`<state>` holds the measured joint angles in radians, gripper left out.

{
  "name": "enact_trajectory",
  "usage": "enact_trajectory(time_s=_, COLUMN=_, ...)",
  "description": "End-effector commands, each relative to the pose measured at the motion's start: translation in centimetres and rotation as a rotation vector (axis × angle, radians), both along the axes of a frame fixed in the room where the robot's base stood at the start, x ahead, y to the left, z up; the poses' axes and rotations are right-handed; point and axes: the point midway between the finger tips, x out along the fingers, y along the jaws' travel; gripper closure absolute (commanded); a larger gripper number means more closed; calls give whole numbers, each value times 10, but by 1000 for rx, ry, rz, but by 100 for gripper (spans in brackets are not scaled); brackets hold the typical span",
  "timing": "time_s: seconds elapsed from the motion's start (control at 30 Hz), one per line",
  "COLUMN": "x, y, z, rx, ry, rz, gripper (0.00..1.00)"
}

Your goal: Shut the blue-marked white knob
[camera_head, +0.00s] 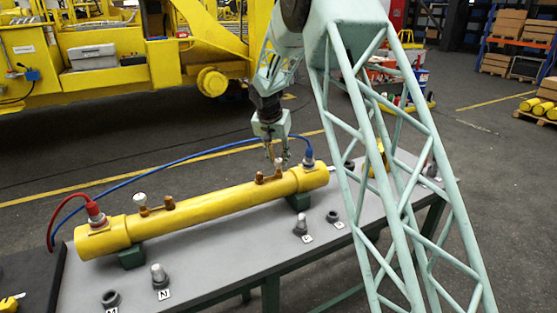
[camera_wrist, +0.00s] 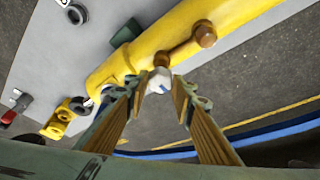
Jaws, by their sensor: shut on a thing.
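The blue-marked white knob (camera_wrist: 160,81) sits on a brown valve fitting (camera_wrist: 200,38) on the side of the yellow cylinder (camera_wrist: 130,62). My gripper (camera_wrist: 161,86) has one wooden-looking finger on each side of the knob and is shut on it. In the head view my gripper (camera_head: 277,157) points down at the right part of the yellow cylinder (camera_head: 215,204), over the small white knob (camera_head: 278,164), which the fingers partly hide. A second white knob (camera_head: 140,198) stands on the left part of the cylinder.
A blue hose connector (camera_head: 309,157) rises right of my gripper; a red one (camera_head: 95,211) is at the cylinder's left end. Several loose fittings, including a grey one (camera_head: 159,273), stand on the grey table (camera_head: 225,257). Yellow machinery (camera_head: 120,85) fills the back left.

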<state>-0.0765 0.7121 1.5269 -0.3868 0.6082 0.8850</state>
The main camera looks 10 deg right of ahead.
Motion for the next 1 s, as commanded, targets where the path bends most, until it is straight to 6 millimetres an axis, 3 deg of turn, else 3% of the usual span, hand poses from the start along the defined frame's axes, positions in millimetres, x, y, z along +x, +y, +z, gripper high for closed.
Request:
enact_trajectory(time_s=0.07, x=-1, y=0, z=-1, rx=0, ry=2, rz=0, gripper=87)
enact_trajectory(time_s=0.1, x=-1, y=0, z=-1, rx=0, ry=2, rz=0, gripper=74)
enact_trajectory(time_s=0.23, x=-1, y=0, z=-1, rx=0, ry=2, rz=0, gripper=64)
enact_trajectory(time_s=0.67, x=-1, y=0, z=2, rx=0, ry=0, rz=1, gripper=64)
enact_trajectory(time_s=1.0, x=-9, y=5, z=25, rx=0, ry=-1, rz=1, gripper=64)
